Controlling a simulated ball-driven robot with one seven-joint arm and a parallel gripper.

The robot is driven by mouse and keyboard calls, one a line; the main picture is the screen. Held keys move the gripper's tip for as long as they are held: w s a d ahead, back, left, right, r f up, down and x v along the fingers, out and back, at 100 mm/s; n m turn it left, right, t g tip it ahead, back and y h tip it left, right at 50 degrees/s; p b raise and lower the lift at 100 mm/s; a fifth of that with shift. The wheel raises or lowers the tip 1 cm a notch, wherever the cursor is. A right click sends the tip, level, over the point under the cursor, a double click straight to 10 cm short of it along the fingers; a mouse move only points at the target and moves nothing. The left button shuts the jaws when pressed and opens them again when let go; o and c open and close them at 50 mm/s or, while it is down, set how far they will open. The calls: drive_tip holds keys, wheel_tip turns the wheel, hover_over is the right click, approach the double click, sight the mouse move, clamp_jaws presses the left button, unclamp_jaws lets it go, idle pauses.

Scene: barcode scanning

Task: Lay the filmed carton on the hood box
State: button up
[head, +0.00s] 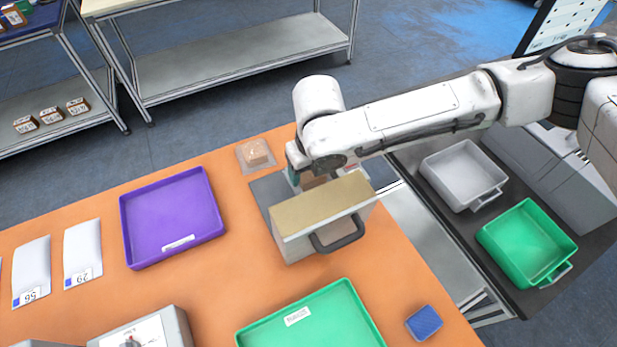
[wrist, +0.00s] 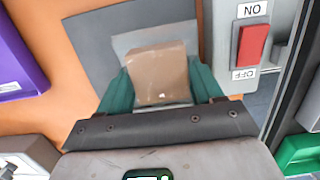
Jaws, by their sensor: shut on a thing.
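My gripper (wrist: 162,90) is shut on a brown carton (wrist: 160,72), its teal fingers on either side of it. A pale grey sheet, seemingly film, shows around the carton's far end in the wrist view. In the head view the held carton (head: 313,182) shows just behind a grey box with a tan top and a dark handle (head: 325,215), which I take as the hood box. The box partly hides the fingers. A dark grey plate (head: 266,188) lies under and beside the box. I cannot tell whether the carton touches the plate.
Another brown carton (head: 256,152) lies on a pale sheet at the table's back edge. A purple tray (head: 172,215) stands left, a green tray (head: 315,325) in front. A red ON/OFF switch (wrist: 252,44) is right of my gripper. A blue block (head: 424,322) lies front right.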

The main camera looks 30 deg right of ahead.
sight(310, 181)
drive_tip(key=shift+f, duration=1.8)
drive_tip(key=shift+f, duration=0.2)
drive_tip(key=o, duration=1.1)
drive_tip(key=shift+r, duration=0.1)
drive_tip(key=r, duration=0.4)
drive_tip(key=s+r, duration=0.1)
drive_tip(key=r, duration=0.3)
drive_tip(key=s+r, duration=0.1)
drive_tip(key=r, duration=0.3)
drive_tip(key=shift+b, duration=0.35)
